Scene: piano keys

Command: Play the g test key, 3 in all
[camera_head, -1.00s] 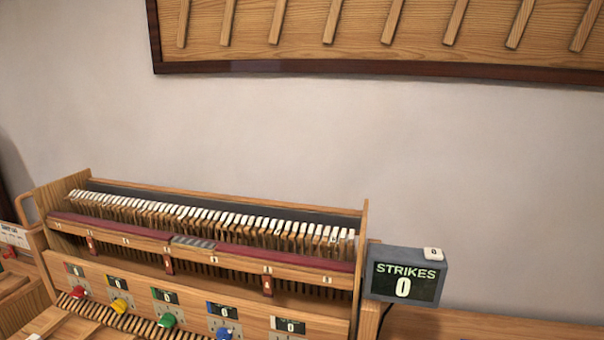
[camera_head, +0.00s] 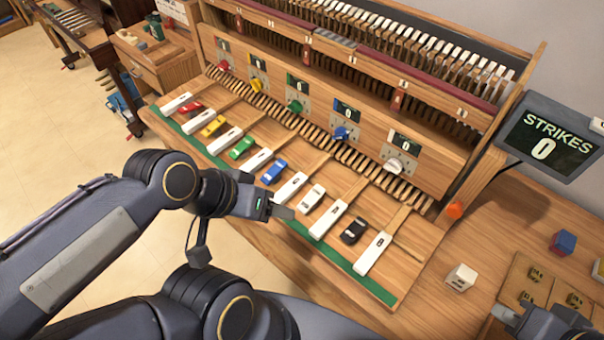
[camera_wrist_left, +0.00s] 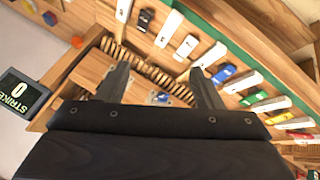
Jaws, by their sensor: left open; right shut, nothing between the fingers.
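The g test key (camera_head: 290,190) is a white key marked G, between the blue and white toy cars on the sloping keyboard. It also shows in the left wrist view (camera_wrist_left: 210,56). My left gripper (camera_head: 283,211) is in front of the G key's near end in the head view; whether it touches is unclear. In the left wrist view its two fingers (camera_wrist_left: 160,70) are apart with nothing held between them. My right gripper (camera_head: 506,315) shows at the lower right edge, shut and empty, away from the keys. The STRIKES display (camera_head: 548,142) reads 0.
White keys A (camera_head: 328,220) and B (camera_head: 373,253) lie to the right of G. A blue car (camera_head: 274,171), a white car (camera_head: 312,198) and a black car (camera_head: 354,230) sit between keys. A white cube (camera_head: 461,277) stands on the bench at right.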

